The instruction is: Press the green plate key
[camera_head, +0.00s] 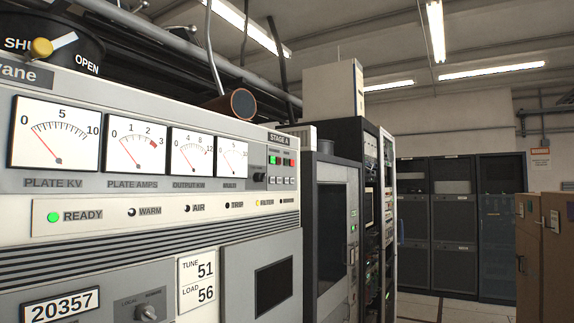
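A light grey transmitter cabinet (100,200) fills the left and middle of the head view, seen at an angle. Near its right end, under a "STAGE A" label (280,138), is a small key panel. A small green key (272,160) shows in its upper row, with a red key (292,162) to the right. Several grey keys (283,180) sit below, next to a dark knob (259,178). The key lettering is too small to read. Neither of my grippers is in view.
Four meters (54,133) and a lit green READY lamp (53,217) are on the cabinet face. Dark racks (355,180) stand beyond its right end, with black cabinets (460,225) at the back. Brown cabinets (548,260) stand at the right. Some floor (430,308) shows between them.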

